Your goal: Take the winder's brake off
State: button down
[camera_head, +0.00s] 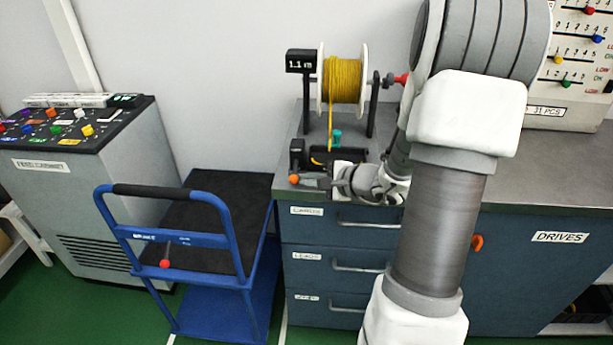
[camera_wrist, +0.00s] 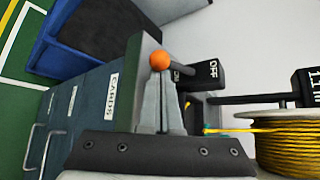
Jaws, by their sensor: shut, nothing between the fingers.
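The winder holds a spool of yellow cord (camera_head: 343,80) on a stand on the grey bench top; the spool also shows in the wrist view (camera_wrist: 290,145). Its brake lever has an orange knob (camera_wrist: 160,61), at the bench's front edge in the head view (camera_head: 294,179). The lever's rod runs to a black block (camera_wrist: 208,75) marked OFF and ON; the ON mark is partly hidden by the rod. My gripper (camera_wrist: 158,85) is shut and empty, its fingertips close to the knob. Whether they touch it I cannot tell. In the head view my gripper (camera_head: 325,184) is right of the knob.
A black display (camera_head: 301,61) reads 1.1 m beside the spool. A red handle (camera_head: 401,79) is at the spool's right. A blue trolley (camera_head: 190,245) stands left of the drawers (camera_head: 335,258).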

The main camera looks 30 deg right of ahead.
aim_at(294, 174)
jog(key=shift+r+g+p, duration=0.3)
jog(key=shift+r+p, duration=0.05)
jog(key=shift+p, duration=0.25)
jog(key=r+m+g+p, duration=0.1)
jog(key=r+p, duration=0.1)
jog(key=p, duration=0.4)
jog(key=shift+s+a+m+g+y, duration=0.1)
jog(key=shift+m+g+y, duration=0.2)
jog(key=shift+y, duration=0.1)
jog(key=g+p, duration=0.1)
jog(key=p, duration=0.3)
jog(key=shift+r+m+y, duration=0.3)
jog(key=shift+m+y, duration=0.1)
jog(key=shift+r+m+g+p, duration=0.1)
jog(key=shift+m+g+p, duration=0.2)
jog(key=shift+g+p, duration=0.4)
jog(key=shift+r+p, duration=0.45)
jog(key=shift+r, duration=0.35)
